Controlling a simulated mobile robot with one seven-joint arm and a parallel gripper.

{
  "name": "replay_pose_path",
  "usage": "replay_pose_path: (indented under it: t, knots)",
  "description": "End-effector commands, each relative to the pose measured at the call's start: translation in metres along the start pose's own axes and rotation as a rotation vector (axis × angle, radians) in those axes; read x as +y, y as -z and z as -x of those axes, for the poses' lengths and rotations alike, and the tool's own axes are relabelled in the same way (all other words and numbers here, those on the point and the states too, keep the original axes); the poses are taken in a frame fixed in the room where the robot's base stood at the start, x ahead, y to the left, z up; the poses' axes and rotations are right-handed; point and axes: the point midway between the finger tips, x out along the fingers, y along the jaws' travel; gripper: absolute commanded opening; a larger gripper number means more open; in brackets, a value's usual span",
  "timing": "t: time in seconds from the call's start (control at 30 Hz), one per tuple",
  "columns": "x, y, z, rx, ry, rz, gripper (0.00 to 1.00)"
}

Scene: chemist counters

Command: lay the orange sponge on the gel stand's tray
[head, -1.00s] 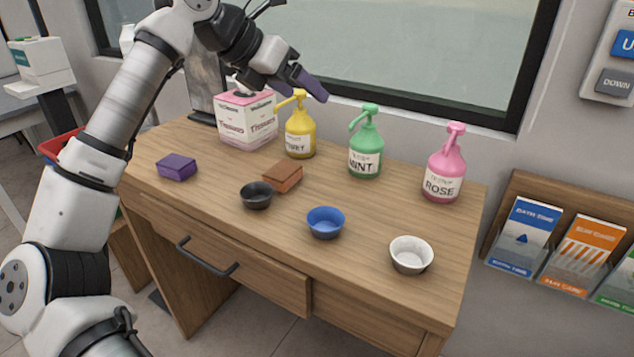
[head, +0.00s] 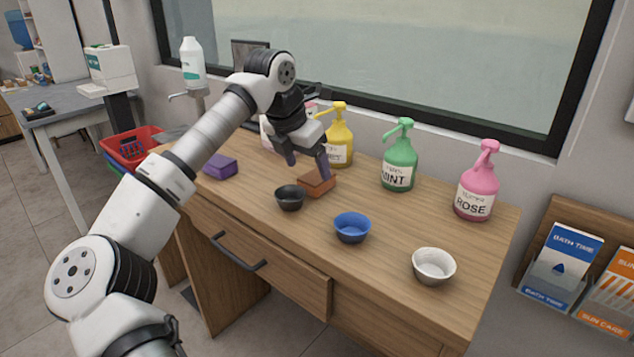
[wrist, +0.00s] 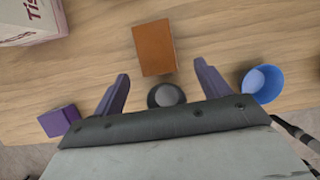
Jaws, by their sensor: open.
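The orange sponge (head: 318,187) is a flat block on the wooden counter, behind the black bowl; it also shows in the wrist view (wrist: 153,48). My gripper (head: 308,168) is open and empty, its fingers pointing down just above the sponge. In the wrist view the sponge lies ahead, roughly between the fingertips (wrist: 161,72); contact cannot be told. At the left back, a white bottle (head: 193,62) stands on a grey post, and a white dispenser (head: 108,63) stands on a black column with a pale tray (head: 104,90). I cannot tell which is the gel stand.
A black bowl (head: 290,199), blue bowl (head: 352,229) and white bowl (head: 433,267) line the counter's front. A purple block (head: 220,167) lies left. Yellow (head: 340,140), green (head: 398,165) and pink (head: 478,190) pump bottles stand behind. A red basket (head: 130,145) is beyond the counter's left end.

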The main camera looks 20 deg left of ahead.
Motion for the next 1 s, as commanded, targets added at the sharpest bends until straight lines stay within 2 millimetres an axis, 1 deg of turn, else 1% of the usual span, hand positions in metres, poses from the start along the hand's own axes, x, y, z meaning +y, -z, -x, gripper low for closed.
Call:
replay_pose_path:
  t: [0.17, 0.4, 0.5, 0.67, 0.77, 1.0]
  knots:
    - [0.001, 0.001, -0.012, 0.0, 0.002, 0.0, 0.75]
    - [0.004, 0.004, -0.047, -0.001, 0.003, 0.0, 0.75]
    - [0.004, 0.003, -0.052, -0.001, 0.001, -0.001, 0.75]
    - [0.004, 0.004, -0.053, -0.002, 0.0, -0.001, 0.75]
    - [0.004, 0.004, -0.052, -0.002, 0.001, -0.001, 0.64]
    - [0.004, 0.003, -0.052, -0.001, 0.001, -0.001, 0.32]
